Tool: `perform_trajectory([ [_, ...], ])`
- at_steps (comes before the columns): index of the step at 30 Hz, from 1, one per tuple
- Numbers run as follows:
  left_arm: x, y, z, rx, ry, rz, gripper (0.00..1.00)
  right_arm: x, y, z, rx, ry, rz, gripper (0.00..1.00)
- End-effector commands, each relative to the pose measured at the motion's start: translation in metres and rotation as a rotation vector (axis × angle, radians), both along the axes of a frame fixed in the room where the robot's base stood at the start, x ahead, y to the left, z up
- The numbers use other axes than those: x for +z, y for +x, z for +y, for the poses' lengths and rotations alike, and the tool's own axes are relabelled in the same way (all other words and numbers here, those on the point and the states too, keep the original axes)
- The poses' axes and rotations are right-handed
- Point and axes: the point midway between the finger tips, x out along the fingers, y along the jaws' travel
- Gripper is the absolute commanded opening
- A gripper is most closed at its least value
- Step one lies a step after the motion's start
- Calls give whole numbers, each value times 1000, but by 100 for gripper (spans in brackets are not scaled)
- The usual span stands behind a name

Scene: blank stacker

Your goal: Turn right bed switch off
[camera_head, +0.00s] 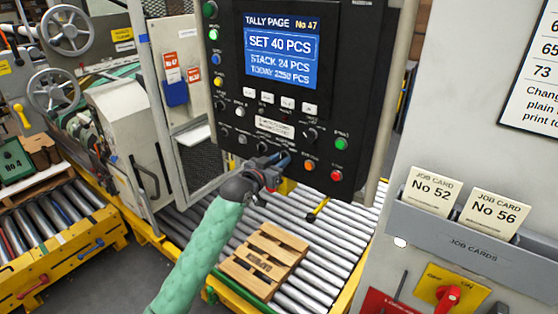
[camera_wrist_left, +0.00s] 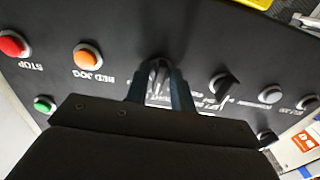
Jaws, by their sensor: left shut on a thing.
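The black control panel (camera_head: 285,90) carries lamps, buttons and dark knobs under a blue tally screen (camera_head: 282,52). My left gripper (camera_head: 284,161) is at the panel's lower row. In the wrist view my left gripper (camera_wrist_left: 158,88) is shut around a dark rotary knob (camera_wrist_left: 155,74), the right one of a pair by its place, fitting the right bed switch. The other knob (camera_wrist_left: 223,84) stands free beside it; it also shows in the head view (camera_head: 262,148). My fingers partly cover the gripped knob, and its label and setting cannot be read. My right gripper is out of view.
An orange jog button (camera_head: 309,166) and a red stop button (camera_head: 337,175) sit close to the right of my gripper. A yellow-tipped lever (camera_head: 317,210) is below the panel. A wooden pallet (camera_head: 264,258) lies on the roller conveyor (camera_head: 335,245). Job cards (camera_head: 433,195) stand at the right.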

Motion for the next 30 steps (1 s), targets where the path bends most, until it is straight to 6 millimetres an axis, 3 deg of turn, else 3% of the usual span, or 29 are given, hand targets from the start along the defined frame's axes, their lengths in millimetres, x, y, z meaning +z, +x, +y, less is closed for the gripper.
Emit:
perform_trajectory([
  [13,1,0,0,0,-9,4,1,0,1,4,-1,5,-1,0],
  [14,1,0,0,0,-9,4,28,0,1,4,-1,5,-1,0],
  [15,1,0,0,1,-9,4,32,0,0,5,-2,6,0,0],
  [27,-1,-5,4,1,-8,4,32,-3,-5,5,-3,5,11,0],
  [30,-3,-14,11,1,-6,6,32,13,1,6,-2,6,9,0],
])
